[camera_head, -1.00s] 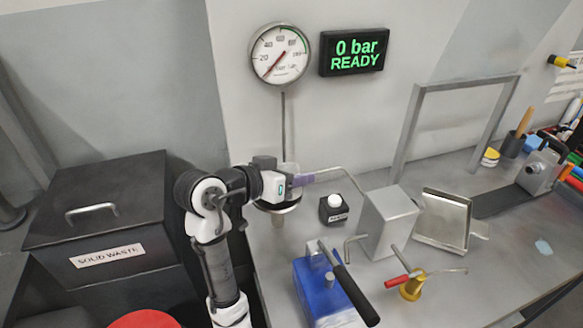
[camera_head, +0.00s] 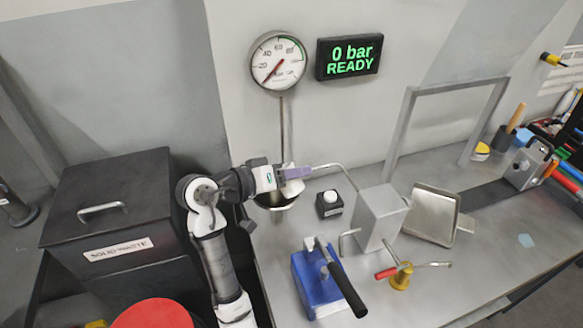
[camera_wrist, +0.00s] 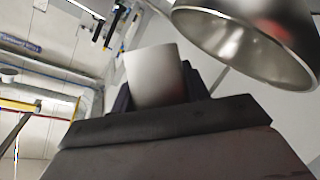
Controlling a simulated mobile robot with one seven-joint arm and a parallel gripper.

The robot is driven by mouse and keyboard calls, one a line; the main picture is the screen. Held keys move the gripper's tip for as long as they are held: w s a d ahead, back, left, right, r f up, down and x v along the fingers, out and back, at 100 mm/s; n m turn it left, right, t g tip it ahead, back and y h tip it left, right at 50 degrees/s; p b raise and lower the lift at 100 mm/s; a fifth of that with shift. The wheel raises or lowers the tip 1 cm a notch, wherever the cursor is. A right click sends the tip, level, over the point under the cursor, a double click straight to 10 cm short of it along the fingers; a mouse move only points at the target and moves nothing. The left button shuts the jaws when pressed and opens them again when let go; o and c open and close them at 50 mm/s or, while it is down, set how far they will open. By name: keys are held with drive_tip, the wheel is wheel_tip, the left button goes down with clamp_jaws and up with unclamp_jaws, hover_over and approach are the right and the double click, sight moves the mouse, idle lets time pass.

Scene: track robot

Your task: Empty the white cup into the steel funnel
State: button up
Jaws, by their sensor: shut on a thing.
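My gripper (camera_head: 292,173) is shut on the white cup (camera_head: 291,187) at the back left of the bench. The cup is tilted over the steel funnel (camera_head: 274,201), with the arm's end hiding part of both. In the wrist view, the white cup (camera_wrist: 155,77) stands out between the dark jaws, and the steel funnel (camera_wrist: 247,38) is close by at the upper right. The inside of the cup is hidden, so I cannot tell what is in it or whether anything is flowing out.
The solid waste bin (camera_head: 115,215) is left.

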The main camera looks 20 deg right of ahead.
drive_tip(key=shift+r+n+g+h+p, duration=0.3)
drive_tip(key=shift+n+h+p, duration=0.2)
drive_tip(key=shift+n+p, duration=0.65)
drive_tip(key=shift+w+a+n+h, duration=0.15)
drive_tip(key=shift+n+h, duration=0.15)
drive_tip(key=shift+n, duration=0.25)
drive_tip(key=n, duration=0.1)
drive_tip(key=n+h, duration=0.1)
drive_tip(key=n, duration=0.1)
drive_tip(key=shift+w+a+r+n+g+h, duration=0.15)
drive_tip(key=shift+w+r+n+g+h, duration=0.15)
drive_tip(key=shift+r+g, duration=0.1)
